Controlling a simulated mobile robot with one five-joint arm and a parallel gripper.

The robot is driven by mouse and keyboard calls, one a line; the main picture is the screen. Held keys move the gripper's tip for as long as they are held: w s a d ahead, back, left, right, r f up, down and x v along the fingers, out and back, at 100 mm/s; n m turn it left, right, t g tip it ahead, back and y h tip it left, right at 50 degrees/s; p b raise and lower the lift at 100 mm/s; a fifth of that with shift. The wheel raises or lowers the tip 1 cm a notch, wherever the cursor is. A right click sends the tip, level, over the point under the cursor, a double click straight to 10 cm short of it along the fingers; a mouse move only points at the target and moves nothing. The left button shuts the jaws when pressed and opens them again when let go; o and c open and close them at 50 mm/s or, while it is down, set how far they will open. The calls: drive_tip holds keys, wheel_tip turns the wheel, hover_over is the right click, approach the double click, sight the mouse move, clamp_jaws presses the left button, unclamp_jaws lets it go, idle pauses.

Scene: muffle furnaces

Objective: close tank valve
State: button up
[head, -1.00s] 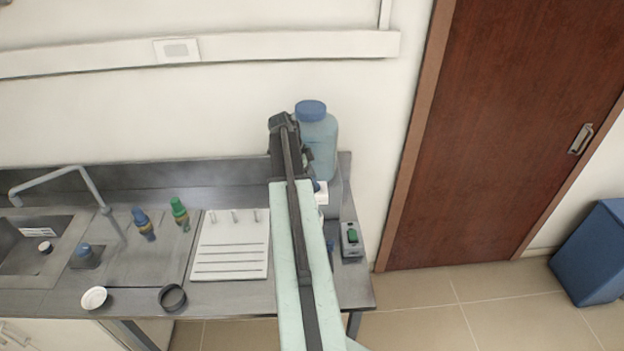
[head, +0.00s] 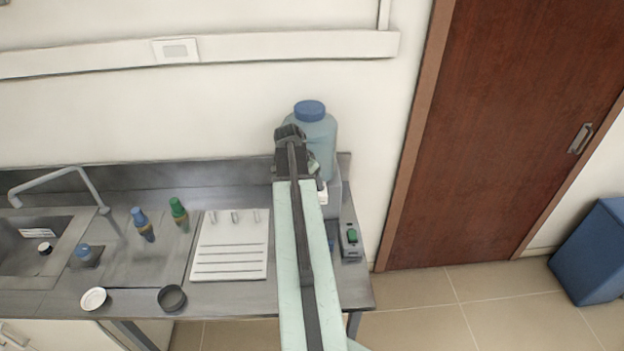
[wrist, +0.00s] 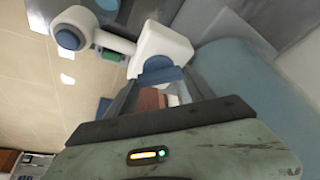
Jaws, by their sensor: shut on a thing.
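The tank (head: 322,138) is a pale blue bottle with a blue cap, standing upright at the right end of the bench against the wall. It fills the right of the wrist view (wrist: 245,85). Its white valve body (wrist: 163,45) juts out beside it there, with a blue handle (wrist: 158,70) facing me. My gripper (wrist: 158,80) is shut on the blue handle, one finger on each side. In the head view my arm and wrist hide most of the valve and the fingertips. I cannot tell the handle's exact angle.
A small grey box with a green switch (head: 351,238) sits near the bench's right edge. A white rack (head: 230,262), blue (head: 143,222) and green (head: 179,211) bottles, two shallow dishes and a sink tap (head: 60,178) are to the left. A brown door (head: 510,120) is at right.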

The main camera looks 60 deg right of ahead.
drive_tip(key=n+t, duration=0.2)
drive_tip(key=n, duration=0.3)
drive_tip(key=shift+s+n, duration=0.1)
drive_tip(key=shift+n, duration=0.2)
drive_tip(key=shift+n+t+y, duration=0.3)
drive_tip(key=shift+n+t, duration=0.7)
drive_tip(key=shift+n, duration=1.1)
drive_tip(key=o, duration=1.1)
drive_tip(key=shift+s, duration=0.1)
drive_tip(key=p+v, duration=0.7)
drive_tip(key=shift+r, duration=0.35)
